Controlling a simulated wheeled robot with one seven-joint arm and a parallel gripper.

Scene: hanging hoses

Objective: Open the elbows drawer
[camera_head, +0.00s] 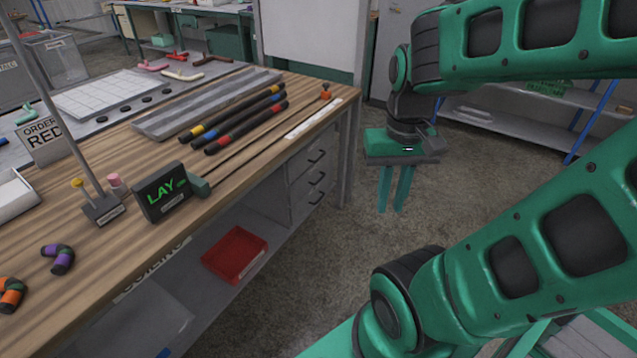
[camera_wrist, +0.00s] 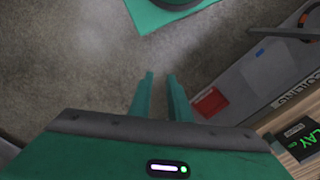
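A stack of small grey drawers (camera_head: 313,178) with dark handles is under the far right end of the wooden bench. All the drawer fronts look shut, and their labels are too small to read, so I cannot tell which one is for elbows. My gripper (camera_head: 392,211) hangs over open floor to the right of the drawers, fingers pointing down, apart from them. In the wrist view, my gripper (camera_wrist: 161,75) shows two fingers with a gap and nothing between them. The drawer fronts are not clearly seen in the wrist view.
The bench top (camera_head: 225,185) carries dark hoses, a LAY display (camera_head: 161,192), an ORDER RED sign (camera_head: 45,140) and purple and orange elbow pieces (camera_head: 58,259). A red bin (camera_head: 235,254) sits on the lower shelf. Shelving with blue posts stands behind my arm. The floor (camera_head: 330,245) by the drawers is clear.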

